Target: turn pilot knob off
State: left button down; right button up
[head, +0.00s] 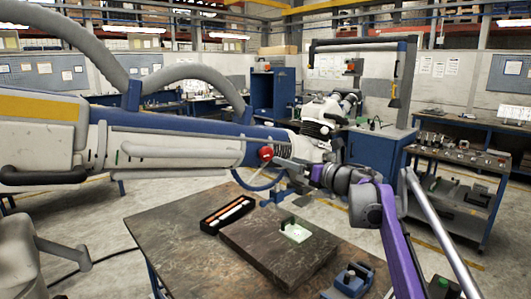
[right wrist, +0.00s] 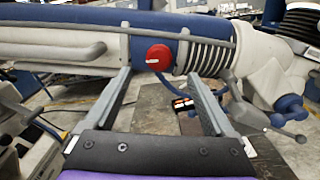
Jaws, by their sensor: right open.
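The pilot knob (head: 266,153) is a round red knob on the side of the large white and blue microscope arm (head: 190,140). In the right wrist view the knob (right wrist: 158,57) carries a short white mark lying roughly horizontal. My right gripper (head: 284,163) is close to the knob, coming in from the right. In the right wrist view my right gripper (right wrist: 160,77) is open and empty, and the knob appears between its two fingertips. Whether a finger touches the knob I cannot tell. My left gripper is not in view.
Below the arm stands a worktable (head: 175,250) with a dark plate (head: 275,250) and a black tray (head: 228,214) on it. A blue cable (head: 250,186) hangs near the knob. A cart (head: 455,185) with small parts stands at the right.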

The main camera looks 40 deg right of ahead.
aim_at(269, 154)
jog(key=w, duration=0.3)
jog(key=w+p, duration=0.1)
jog(key=w, duration=0.2)
jog(key=w+a, duration=0.1)
jog(key=w, duration=0.3)
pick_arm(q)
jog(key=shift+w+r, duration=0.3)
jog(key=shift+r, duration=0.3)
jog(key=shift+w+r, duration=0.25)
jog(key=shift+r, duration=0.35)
pick_arm(e)
jog(key=shift+s, duration=0.1)
jog(key=c, duration=1.4)
jog(key=shift+o, duration=0.2)
